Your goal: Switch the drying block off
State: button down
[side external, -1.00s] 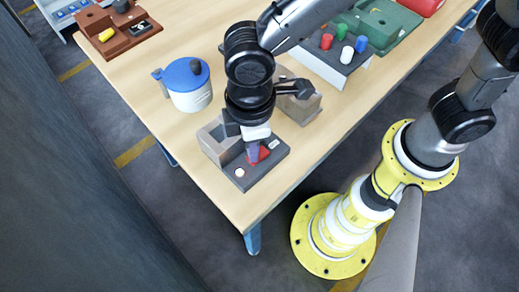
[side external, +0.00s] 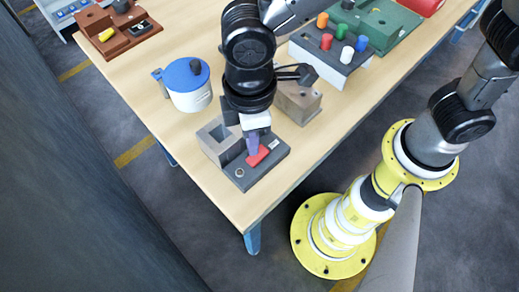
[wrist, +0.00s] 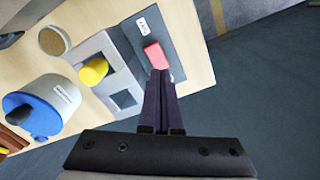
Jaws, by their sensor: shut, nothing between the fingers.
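The drying block (side external: 222,142) is a grey block with a well, on a dark base plate near the table's front corner. Its red switch (side external: 258,156) sits on the base, with a small round indicator (side external: 240,172) beside it that looks dark. The switch also shows in the wrist view (wrist: 156,55), near a white label. My gripper (side external: 253,153) is shut and empty, pointing down at the switch. In the wrist view its fingertips (wrist: 159,74) are at the switch's near end; I cannot tell whether they touch it.
A blue-lidded white pot (side external: 188,86) stands behind to the left. A grey-brown block (side external: 298,102) is close behind my gripper. A grey rack with coloured pegs (side external: 330,60) and a green case (side external: 385,30) are at the back right. The table's front edge is close.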

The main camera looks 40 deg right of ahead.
aim_at(253, 159)
jog(key=shift+r, duration=1.85)
jog(key=w+d+r+m+t, duration=0.1)
jog(key=d+r+m, duration=0.1)
jog(key=d+r, duration=0.35)
jog(key=w+d+r+m+t+y, duration=0.1)
jog(key=d+r+m, duration=0.15)
jog(key=d, duration=0.55)
jog(key=w+d+r+m+t, duration=0.1)
jog(key=d+r+m+t, duration=0.15)
jog(key=d, duration=0.45)
jog(key=s+d+f+m+t+h, duration=0.1)
jog(key=s+d+f+m, duration=0.2)
jog(key=s+d, duration=0.6)
jog(key=shift+s+f+m, duration=0.2)
jog(key=shift+s+m, duration=0.2)
jog(key=shift+m, duration=0.5)
jog(key=shift+d, duration=0.1)
